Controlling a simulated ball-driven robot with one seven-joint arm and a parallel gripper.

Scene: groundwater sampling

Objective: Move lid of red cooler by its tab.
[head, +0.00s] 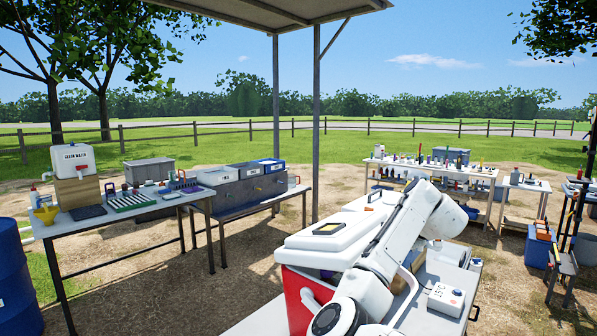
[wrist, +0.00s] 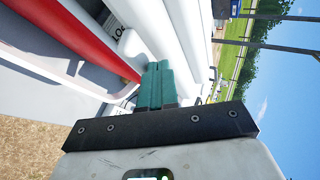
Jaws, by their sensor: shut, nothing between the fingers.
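The red cooler (head: 297,300) stands at the front of the bench in the head view, partly hidden behind my white arm. Its white lid (head: 325,243) lies on top, with a yellow-and-black label on it. In the wrist view, the cooler's red wall (wrist: 85,50) runs along the left and the white lid (wrist: 172,35) passes above my fingers. A small white projection, perhaps the tab (wrist: 131,46), is right beside the fingertips. My gripper (wrist: 154,68) has its green fingers together and empty, close to the lid's edge; contact is unclear. The head view does not show the fingers.
A blue barrel (head: 15,285) is at far left. More loaded tables stand behind at right.

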